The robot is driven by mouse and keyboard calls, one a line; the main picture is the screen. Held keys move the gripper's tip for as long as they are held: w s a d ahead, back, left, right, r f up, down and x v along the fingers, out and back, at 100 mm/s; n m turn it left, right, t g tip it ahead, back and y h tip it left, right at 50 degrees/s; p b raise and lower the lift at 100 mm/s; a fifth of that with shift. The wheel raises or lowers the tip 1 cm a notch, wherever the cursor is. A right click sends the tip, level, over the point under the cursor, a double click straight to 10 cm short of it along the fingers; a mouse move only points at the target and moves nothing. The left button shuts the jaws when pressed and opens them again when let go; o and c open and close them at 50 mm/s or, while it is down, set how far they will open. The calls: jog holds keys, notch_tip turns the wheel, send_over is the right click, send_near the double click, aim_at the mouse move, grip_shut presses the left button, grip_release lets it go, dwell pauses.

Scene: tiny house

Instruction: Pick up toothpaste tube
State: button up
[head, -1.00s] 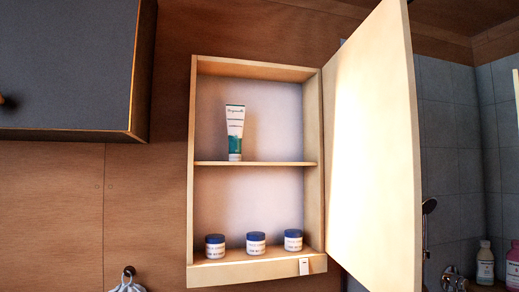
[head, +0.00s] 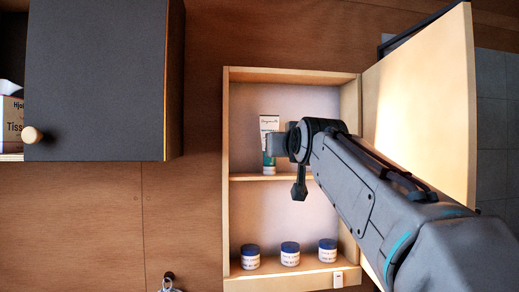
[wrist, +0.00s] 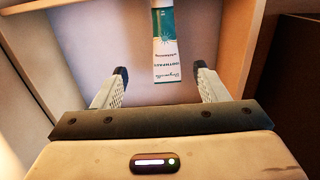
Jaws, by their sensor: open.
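The toothpaste tube (head: 269,124), white and teal, stands upright on the middle shelf (head: 245,177) of the open wall cabinet. In the head view my gripper (head: 272,145) is in front of it and hides part of its right side and middle. In the wrist view the toothpaste tube (wrist: 165,45) shows upside down, ahead of and between the two fingers of my gripper (wrist: 160,82). The fingers are wide apart, with nothing held between them.
Several surfaces surround the tube: the cabinet side wall (head: 226,210) at left and the open door (head: 425,100) at right. Three blue-lidded jars (head: 290,254) stand on the bottom shelf. A dark cupboard (head: 95,80) hangs at the left. The shelf beside the tube looks clear.

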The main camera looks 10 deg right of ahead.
aim_at(268, 123)
jog(key=w+p, duration=0.2)
jog(key=w, duration=0.2)
jog(key=w+r+p, duration=0.1)
jog(key=w+p, duration=0.1)
jog(key=w, duration=0.2)
jog(key=w+a+r+p, duration=0.1)
jog(key=w+p, duration=0.2)
jog(key=w, duration=0.2)
jog(key=shift+r, duration=0.15)
jog(key=shift+w+d, duration=0.1)
jog(key=shift+w, duration=0.4)
jog(key=shift+s, duration=0.1)
jog(key=c, duration=1.1)
